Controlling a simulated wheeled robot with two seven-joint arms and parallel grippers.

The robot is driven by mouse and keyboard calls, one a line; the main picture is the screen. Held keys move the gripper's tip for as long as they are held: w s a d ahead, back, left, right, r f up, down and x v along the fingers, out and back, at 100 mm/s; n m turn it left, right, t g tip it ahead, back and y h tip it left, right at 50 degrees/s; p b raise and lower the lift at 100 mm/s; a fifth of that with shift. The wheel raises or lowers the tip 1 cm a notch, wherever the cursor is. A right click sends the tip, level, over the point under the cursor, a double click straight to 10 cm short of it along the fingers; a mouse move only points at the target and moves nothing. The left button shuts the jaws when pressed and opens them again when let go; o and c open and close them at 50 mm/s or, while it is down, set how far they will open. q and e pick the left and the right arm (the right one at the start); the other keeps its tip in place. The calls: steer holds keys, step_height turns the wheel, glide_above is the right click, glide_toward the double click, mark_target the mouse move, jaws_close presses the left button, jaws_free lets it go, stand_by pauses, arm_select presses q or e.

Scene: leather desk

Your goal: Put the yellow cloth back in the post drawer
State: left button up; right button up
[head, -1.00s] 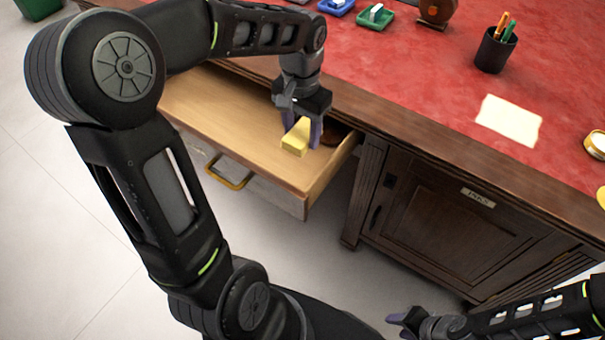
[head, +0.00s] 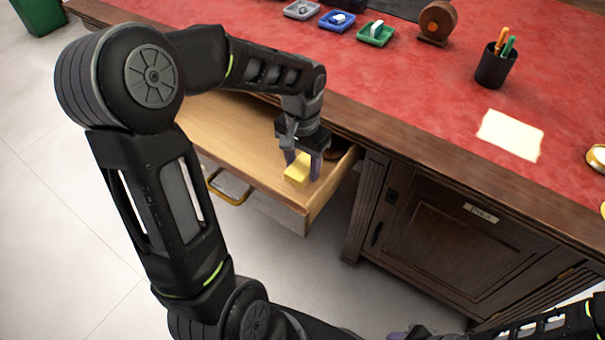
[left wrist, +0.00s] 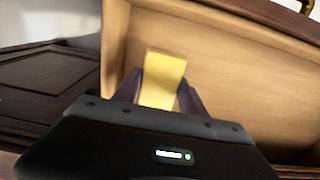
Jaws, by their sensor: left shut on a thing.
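The yellow cloth (head: 297,172) is a small folded block between the fingers of my left gripper (head: 303,165), inside the open drawer's outline. My left gripper is shut on it, pointing down. In the left wrist view the cloth (left wrist: 163,80) stands out between the two dark fingers (left wrist: 160,95). Whether the cloth touches the drawer floor I cannot tell. The wooden drawer (head: 235,135) is pulled out from the desk, and its inside also shows in the left wrist view (left wrist: 225,85). My right gripper (head: 412,333) is at the bottom edge, mostly cut off.
The red desk top (head: 420,90) holds several small trays, a pen cup (head: 495,65) and a paper (head: 510,135). A shut, labelled cupboard door (head: 450,225) is right of the drawer.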

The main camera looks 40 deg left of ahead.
mark_target(302, 174)
arm_select(q)
steer(key=shift+f+b, duration=0.3)
steer(key=shift+f, duration=1.55)
steer(key=shift+f, duration=0.15)
steer(key=o, duration=1.4)
steer(key=shift+o, duration=0.2)
steer(key=shift+r, duration=0.25)
step_height(302, 174, up, 12)
steer(key=shift+f+p, duration=0.1)
steer(key=shift+p, duration=0.9)
